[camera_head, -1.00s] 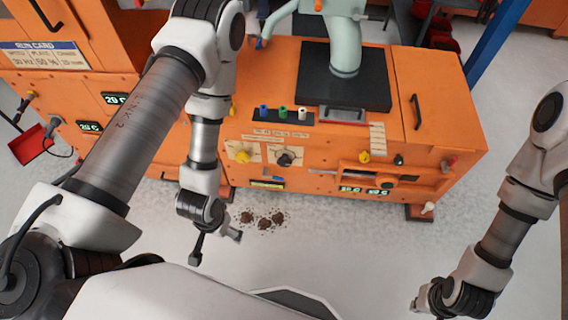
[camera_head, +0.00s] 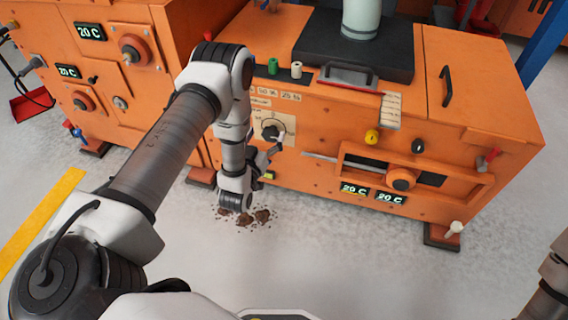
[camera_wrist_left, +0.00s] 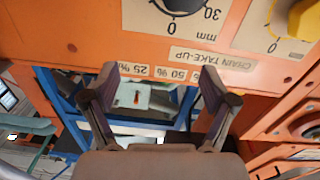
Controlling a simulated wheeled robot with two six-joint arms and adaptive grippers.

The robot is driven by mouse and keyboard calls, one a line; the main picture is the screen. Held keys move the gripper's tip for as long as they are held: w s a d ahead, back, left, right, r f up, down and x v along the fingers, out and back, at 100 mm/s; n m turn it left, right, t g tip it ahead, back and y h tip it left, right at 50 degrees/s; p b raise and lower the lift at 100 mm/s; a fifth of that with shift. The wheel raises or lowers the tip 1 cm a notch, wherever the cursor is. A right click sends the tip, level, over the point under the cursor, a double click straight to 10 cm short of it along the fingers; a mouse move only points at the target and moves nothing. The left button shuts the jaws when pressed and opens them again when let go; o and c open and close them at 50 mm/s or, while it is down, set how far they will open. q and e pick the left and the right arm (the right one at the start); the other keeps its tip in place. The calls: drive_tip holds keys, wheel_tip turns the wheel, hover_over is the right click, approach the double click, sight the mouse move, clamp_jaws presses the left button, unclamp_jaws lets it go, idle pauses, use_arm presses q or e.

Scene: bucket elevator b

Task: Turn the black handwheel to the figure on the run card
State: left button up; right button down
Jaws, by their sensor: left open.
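The black handwheel (camera_head: 271,130) sits on a pale dial plate on the front of the orange machine. In the left wrist view the black handwheel (camera_wrist_left: 184,5) is cut by the top edge, with "0", "30" and "mm" beside it. My left gripper (camera_head: 274,158) is just in front of and below the handwheel, open and empty. In the left wrist view my left gripper (camera_wrist_left: 160,82) shows its two fingers apart, with the dial beyond them. Whether a finger touches the wheel cannot be told.
A yellow knob (camera_wrist_left: 302,20) is beside the dial in the wrist view. On the machine are a yellow knob (camera_head: 372,136), a black knob (camera_head: 418,147) and a slotted slider panel (camera_head: 401,179). Brown spilled material (camera_head: 262,215) lies on the floor below my left arm.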

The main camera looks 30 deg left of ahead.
use_arm(q)
drive_tip(key=b, duration=0.3)
approach(270, 135)
drive_tip(key=d+x, duration=0.1)
drive_tip(key=x, duration=0.2)
drive_tip(key=b+x, duration=0.1)
drive_tip(key=x, duration=0.1)
drive_tip(key=b+x, duration=0.1)
drive_tip(key=x, duration=0.2)
drive_tip(key=a+b+x, duration=0.1)
drive_tip(key=x, duration=0.2)
drive_tip(key=shift+s+a+f, duration=0.1)
drive_tip(key=shift+f, duration=0.05)
drive_tip(key=c, duration=1.1)
use_arm(e)
wheel_tip(270, 135, down, 9)
